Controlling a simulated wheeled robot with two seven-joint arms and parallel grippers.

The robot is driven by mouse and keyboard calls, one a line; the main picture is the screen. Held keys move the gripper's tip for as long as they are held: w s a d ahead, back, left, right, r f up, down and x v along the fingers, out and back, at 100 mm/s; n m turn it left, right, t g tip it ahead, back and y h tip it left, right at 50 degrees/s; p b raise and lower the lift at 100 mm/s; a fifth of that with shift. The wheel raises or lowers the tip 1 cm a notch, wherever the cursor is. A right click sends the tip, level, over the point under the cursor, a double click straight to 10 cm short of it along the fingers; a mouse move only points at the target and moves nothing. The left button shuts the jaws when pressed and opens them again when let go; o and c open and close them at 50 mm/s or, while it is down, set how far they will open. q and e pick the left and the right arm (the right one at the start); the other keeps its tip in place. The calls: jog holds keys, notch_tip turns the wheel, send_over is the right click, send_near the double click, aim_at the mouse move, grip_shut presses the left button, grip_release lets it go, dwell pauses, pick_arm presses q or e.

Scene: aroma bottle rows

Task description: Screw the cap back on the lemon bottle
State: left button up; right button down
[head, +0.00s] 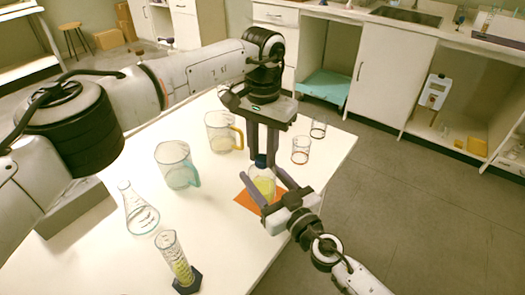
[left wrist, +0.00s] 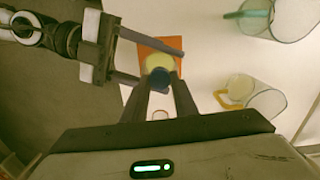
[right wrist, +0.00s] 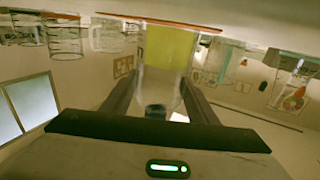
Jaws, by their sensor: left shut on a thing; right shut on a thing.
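The lemon bottle (head: 263,188), clear with yellow liquid, stands upright on an orange mat (head: 242,198). My right gripper (head: 262,184) is shut on its body from the side. The bottle fills the middle of the right wrist view (right wrist: 168,52), which shows it upside down. The dark blue cap (head: 261,161) is at the bottle's top. My left gripper (head: 262,158) points down from above and is shut on the cap. The cap also shows between the left fingers in the left wrist view (left wrist: 158,79). I cannot tell how far it sits on the neck.
A yellow-handled jug (head: 222,134), a teal-handled jug (head: 176,165), a flask (head: 138,212) and a measuring cylinder (head: 174,258) stand left of the bottle. Small beakers (head: 301,150) stand behind it, near the table's right edge. The front middle of the table is clear.

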pick_arm(q)
jog(key=o, duration=1)
jog(key=shift+r, duration=2.25)
